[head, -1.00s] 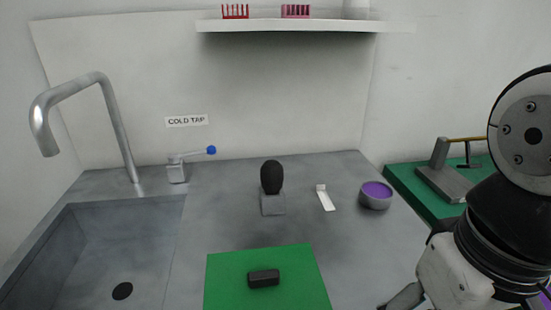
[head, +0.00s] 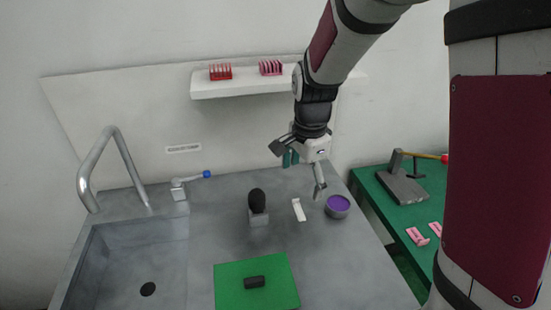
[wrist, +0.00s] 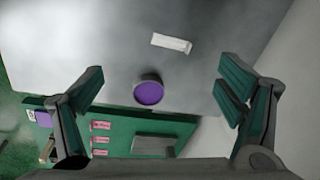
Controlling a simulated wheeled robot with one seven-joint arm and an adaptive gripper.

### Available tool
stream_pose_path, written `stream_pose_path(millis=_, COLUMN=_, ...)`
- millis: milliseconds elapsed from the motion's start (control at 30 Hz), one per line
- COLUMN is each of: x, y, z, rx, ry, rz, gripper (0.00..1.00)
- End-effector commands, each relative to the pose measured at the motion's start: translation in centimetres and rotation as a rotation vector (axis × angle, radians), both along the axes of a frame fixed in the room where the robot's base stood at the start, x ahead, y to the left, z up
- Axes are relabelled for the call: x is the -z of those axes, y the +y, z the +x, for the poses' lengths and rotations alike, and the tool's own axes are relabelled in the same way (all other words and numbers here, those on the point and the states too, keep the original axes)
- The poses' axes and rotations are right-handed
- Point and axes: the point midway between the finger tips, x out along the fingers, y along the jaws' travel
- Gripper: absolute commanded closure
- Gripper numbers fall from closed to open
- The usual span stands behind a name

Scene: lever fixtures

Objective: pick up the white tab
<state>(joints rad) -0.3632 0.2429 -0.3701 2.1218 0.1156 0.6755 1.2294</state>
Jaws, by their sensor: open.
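The white tab (head: 299,210) is a small flat strip lying on the grey counter, between the black knob on its grey block and the purple-topped bowl. In the wrist view the white tab (wrist: 172,43) lies beyond the bowl, upper centre. My gripper (head: 303,176) is open and empty, above the counter at the back, over the tab and bowl area. In the wrist view its two fingers (wrist: 164,92) are spread wide with nothing between the pads. The tab is apart from both fingers.
The purple-topped bowl (head: 338,206) stands right of the tab. The black knob (head: 257,201) stands left of it. The shelf (head: 240,86) is behind my arm. A sink (head: 110,262) is at left.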

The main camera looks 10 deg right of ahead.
Motion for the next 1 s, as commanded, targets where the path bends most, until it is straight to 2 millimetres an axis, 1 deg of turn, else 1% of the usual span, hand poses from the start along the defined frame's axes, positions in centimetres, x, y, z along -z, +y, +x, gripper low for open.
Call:
stream_pose_path(millis=33, x=-0.3, y=0.0, z=0.0, rx=0.048, ry=-0.001, rz=-0.015, gripper=0.13)
stream_pose_path(millis=200, x=0.5, y=-0.1, z=1.2, rx=0.169, ry=-0.027, rz=-0.042, gripper=0.13)
stream_pose_path(millis=367, x=1.4, y=-0.2, z=1.8, rx=0.204, ry=-0.037, rz=-0.049, gripper=0.13)
stream_pose_path(millis=467, x=3.0, y=-0.4, z=2.0, rx=0.206, ry=-0.033, rz=-0.049, gripper=0.13)
stream_pose_path(millis=600, x=5.7, y=-0.7, z=2.4, rx=0.205, ry=-0.032, rz=-0.049, gripper=0.13)
stream_pose_path(millis=700, x=7.4, y=-0.8, z=2.6, rx=0.205, ry=-0.033, rz=-0.048, gripper=0.13)
stream_pose_path(millis=833, x=8.9, y=-0.9, z=2.9, rx=0.204, ry=-0.035, rz=-0.048, gripper=0.13)
stream_pose_path(millis=1000, x=9.7, y=-0.9, z=3.0, rx=0.203, ry=-0.035, rz=-0.047, gripper=0.13)
